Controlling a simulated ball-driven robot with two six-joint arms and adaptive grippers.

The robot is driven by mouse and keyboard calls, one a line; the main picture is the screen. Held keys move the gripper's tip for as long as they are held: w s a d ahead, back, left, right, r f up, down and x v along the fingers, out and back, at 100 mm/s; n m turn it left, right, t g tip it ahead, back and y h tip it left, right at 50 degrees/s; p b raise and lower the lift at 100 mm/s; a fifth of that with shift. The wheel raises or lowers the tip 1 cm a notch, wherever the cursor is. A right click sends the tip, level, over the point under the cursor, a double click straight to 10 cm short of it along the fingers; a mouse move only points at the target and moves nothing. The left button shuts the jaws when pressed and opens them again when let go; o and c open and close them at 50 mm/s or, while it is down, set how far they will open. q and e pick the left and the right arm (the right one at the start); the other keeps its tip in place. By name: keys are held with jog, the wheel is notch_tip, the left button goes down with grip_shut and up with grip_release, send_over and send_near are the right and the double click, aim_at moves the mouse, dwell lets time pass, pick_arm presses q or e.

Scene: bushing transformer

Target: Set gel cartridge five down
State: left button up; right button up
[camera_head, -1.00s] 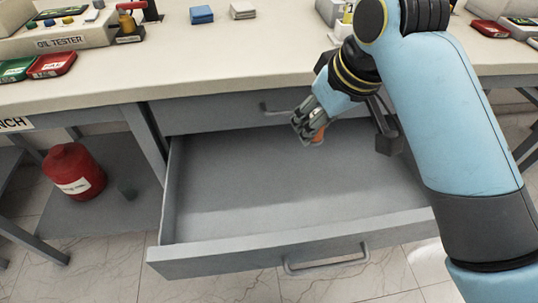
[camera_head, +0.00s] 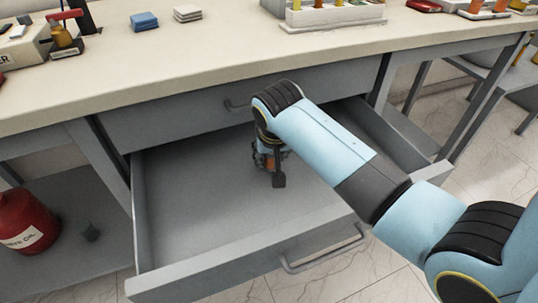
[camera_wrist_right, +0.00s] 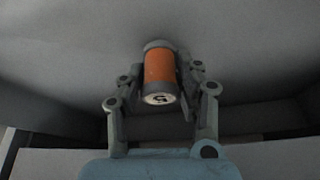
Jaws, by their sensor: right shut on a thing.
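Gel cartridge five (camera_wrist_right: 159,75) is an orange cylinder with grey ends and a "5" on its near end cap in the right wrist view. My right gripper (camera_wrist_right: 160,80) is shut on it, one finger on each side. In the head view my right gripper (camera_head: 270,160) is down inside the open drawer (camera_head: 195,195), toward its back. There only a bit of orange shows, mostly hidden by the wrist. I cannot tell whether the cartridge touches the drawer floor. My left gripper is not in view.
The drawer's front panel (camera_head: 240,255) and side walls surround the right gripper. The workbench top (camera_head: 230,50) holds a rack of cartridges (camera_head: 335,15), a blue block (camera_head: 144,21) and white pads (camera_head: 188,13). A red can (camera_head: 25,220) stands at lower left. The drawer floor is otherwise clear.

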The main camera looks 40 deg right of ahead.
aim_at(272, 155)
jog(key=w+f, duration=0.1)
jog(key=w+d+f+b, duration=0.1)
jog(key=shift+w+d+f, duration=0.2)
jog(key=shift+w+d, duration=0.1)
jog(key=shift+w, duration=0.1)
jog(key=shift+r, duration=0.1)
jog(key=o, duration=1.1)
jog(key=shift+o, duration=0.2)
jog(key=p+v, duration=0.3)
jog(key=v, duration=0.9)
jog(key=shift+s+a+p, duration=0.1)
jog(key=shift+a+p, duration=0.05)
jog(key=shift+p, duration=0.15)
